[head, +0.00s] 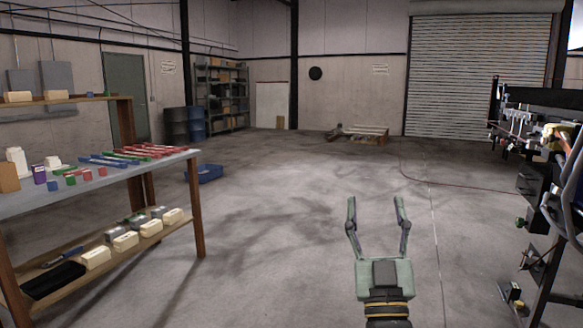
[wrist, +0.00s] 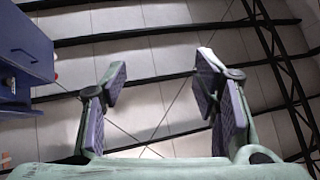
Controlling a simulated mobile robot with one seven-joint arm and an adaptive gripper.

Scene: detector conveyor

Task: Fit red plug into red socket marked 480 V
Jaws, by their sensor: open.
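My gripper (head: 376,208) is open and empty, raised over bare floor in the middle of the room. In the wrist view its two fingers (wrist: 158,92) are spread wide with nothing between them. I cannot make out a red plug or a red socket marked 480 V in either view. Small red blocks (head: 87,174) lie on the workbench at the left, too small to identify further. Dark equipment (head: 535,190) stands at the right edge, partly cut off; no 480 V marking is readable on it.
The workbench (head: 190,156) holds tools and coloured blocks, with pale boxes (head: 126,241) on its lower shelf. A blue bin (head: 207,173) sits on the floor beyond it. A red cable (head: 450,187) runs along the floor towards the right. The central floor (head: 290,220) is clear.

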